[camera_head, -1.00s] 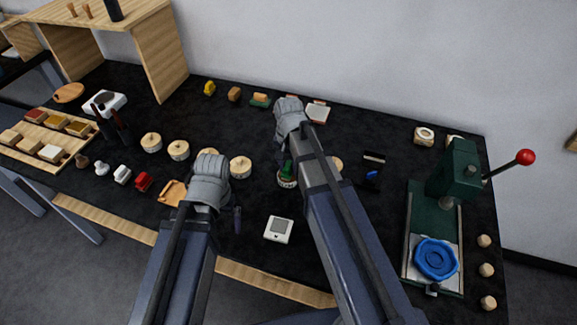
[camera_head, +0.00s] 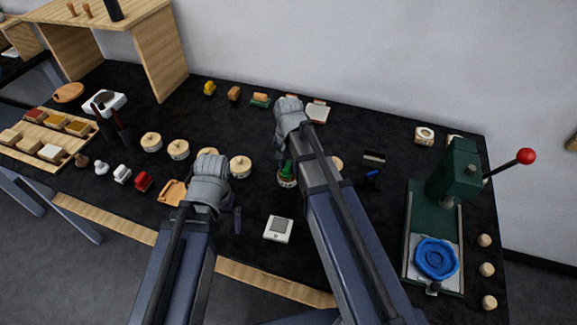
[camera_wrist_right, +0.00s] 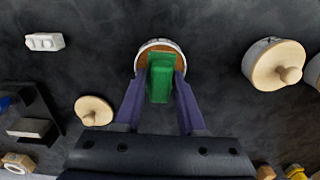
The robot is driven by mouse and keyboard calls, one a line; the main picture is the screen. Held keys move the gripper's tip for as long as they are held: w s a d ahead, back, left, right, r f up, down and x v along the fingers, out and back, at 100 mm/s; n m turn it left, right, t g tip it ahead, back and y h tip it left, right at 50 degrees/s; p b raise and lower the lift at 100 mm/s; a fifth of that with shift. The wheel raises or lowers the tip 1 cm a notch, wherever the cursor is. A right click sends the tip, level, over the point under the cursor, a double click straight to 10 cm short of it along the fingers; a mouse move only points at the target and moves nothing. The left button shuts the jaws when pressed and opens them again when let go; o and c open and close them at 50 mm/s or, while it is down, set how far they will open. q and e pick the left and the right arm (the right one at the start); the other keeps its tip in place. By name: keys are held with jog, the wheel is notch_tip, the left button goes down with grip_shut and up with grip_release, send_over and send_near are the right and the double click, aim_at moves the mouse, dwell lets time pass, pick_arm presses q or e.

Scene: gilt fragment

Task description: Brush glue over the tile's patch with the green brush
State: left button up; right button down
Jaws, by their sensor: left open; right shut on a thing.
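The green brush (camera_head: 287,170) stands upright with its lower end in an open round jar (camera_head: 286,184). In the right wrist view the jar's pale rim (camera_wrist_right: 137,62) rings a brown inside, and the green brush (camera_wrist_right: 160,84) lies between my fingers. My right gripper (camera_wrist_right: 160,92) is shut on the brush; in the head view my own arm mostly hides it. A white square tile (camera_head: 268,235) with a grey patch (camera_head: 281,226) lies flat nearer the front edge, apart from both grippers. My left gripper (camera_head: 237,217) is open and empty, left of the tile.
Several lidded round jars (camera_head: 240,167) stand left of the open jar. A loose knobbed lid (camera_wrist_right: 95,110) lies beside it. A green press (camera_head: 457,175) with a blue piece (camera_head: 436,258) stands at the right. A small white block (camera_wrist_right: 44,41) lies near the jar.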

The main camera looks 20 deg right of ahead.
aim_at(289, 164)
dwell(0.3)
notch_tip(289, 164, up, 7)
jog(key=p, duration=0.7)
pick_arm(q)
notch_tip(289, 164, up, 7)
jog(key=shift+f, duration=0.1)
dwell(0.3)
